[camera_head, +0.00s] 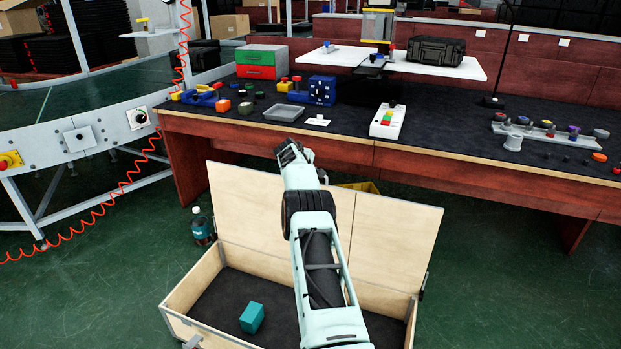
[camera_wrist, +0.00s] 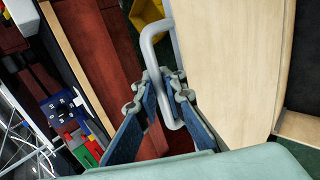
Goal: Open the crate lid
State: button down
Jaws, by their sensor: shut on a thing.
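The wooden crate (camera_head: 178,299) stands on the floor below the bench. Its pale wood lid (camera_head: 392,236) is raised and stands roughly upright along the crate's back edge, so the dark interior shows. In the wrist view the lid (camera_wrist: 222,62) fills the right half, with a grey bar handle (camera_wrist: 146,48) at its edge. My gripper (camera_wrist: 166,84) is shut on this handle, with its blue-padded fingers around the bar. In the head view my arm crosses in front of the lid, and the fingers and handle are hidden.
A teal block (camera_head: 252,317) lies inside the crate. The bench (camera_head: 480,181), with trays, bins and parts on it, is close behind the lid. A yellow bin (camera_head: 362,187) sits behind the lid. A dark bottle (camera_head: 201,228) stands left of the crate. The floor at right is clear.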

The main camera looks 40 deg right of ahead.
jog(key=shift+w+r, duration=0.2)
jog(key=shift+r, duration=0.1)
jog(key=c, duration=2.2)
grip_release()
jog(key=shift+o, duration=0.6)
jog(key=shift+s+f, duration=0.1)
jog(key=shift+f, duration=0.1)
jog(key=shift+a, duration=0.15)
jog(key=shift+s+a+r, duration=0.15)
jog(key=shift+a+r, duration=0.1)
jog(key=shift+r, duration=0.2)
jog(key=v, duration=1.1)
